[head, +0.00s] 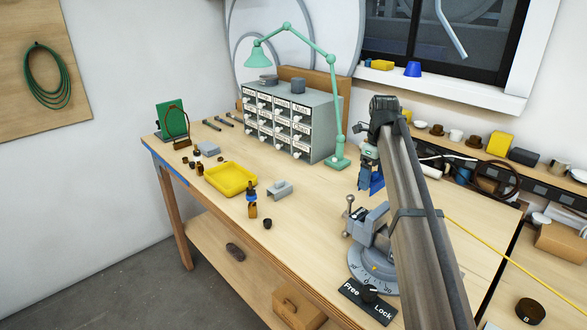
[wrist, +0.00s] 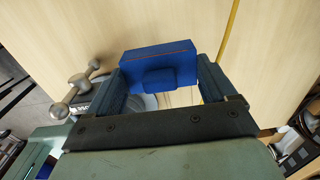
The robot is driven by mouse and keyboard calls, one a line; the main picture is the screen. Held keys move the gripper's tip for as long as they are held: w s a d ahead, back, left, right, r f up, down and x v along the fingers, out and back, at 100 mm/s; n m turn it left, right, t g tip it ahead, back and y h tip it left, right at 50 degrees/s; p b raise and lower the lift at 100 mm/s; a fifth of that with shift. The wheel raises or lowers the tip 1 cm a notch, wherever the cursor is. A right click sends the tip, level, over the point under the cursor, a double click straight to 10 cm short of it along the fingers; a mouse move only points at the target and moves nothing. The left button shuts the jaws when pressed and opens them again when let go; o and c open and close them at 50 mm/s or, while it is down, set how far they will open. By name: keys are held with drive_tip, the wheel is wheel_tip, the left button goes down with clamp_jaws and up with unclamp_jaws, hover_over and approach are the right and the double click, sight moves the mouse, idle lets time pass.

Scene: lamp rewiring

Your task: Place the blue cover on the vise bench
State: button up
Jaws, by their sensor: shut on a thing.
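The blue cover (wrist: 158,62) is a blue block with a thin orange line, held between the two fingers of my gripper (wrist: 160,82). In the head view the blue cover (head: 376,184) hangs below my gripper (head: 369,172), above the bench top and behind the vise. The gripper is shut on it. The vise bench (head: 318,215) is a pale wooden workbench. The grey vise (head: 372,222) stands on it on a round dial base, partly hidden by my arm. The vise handle (wrist: 82,82) shows at left in the wrist view.
A green lamp (head: 340,163) and a grey drawer cabinet (head: 318,130) stand at the back. A yellow tray (head: 232,180), a grey bracket (head: 279,190) and a small bottle (head: 252,205) are left of the vise. A yellow cord (head: 500,259) runs at right.

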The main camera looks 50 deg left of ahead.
drive_tip(key=s+a, duration=1.3)
drive_tip(key=a, duration=0.5)
drive_tip(key=shift+s+a+f, duration=0.1)
drive_tip(key=shift+f, duration=2.15)
drive_tip(key=shift+s+a+f, duration=0.1)
drive_tip(key=shift+f, duration=2.1)
drive_tip(key=shift+f, duration=0.1)
drive_tip(key=o, duration=0.9)
wheel_tip(320, 180, up, 12)
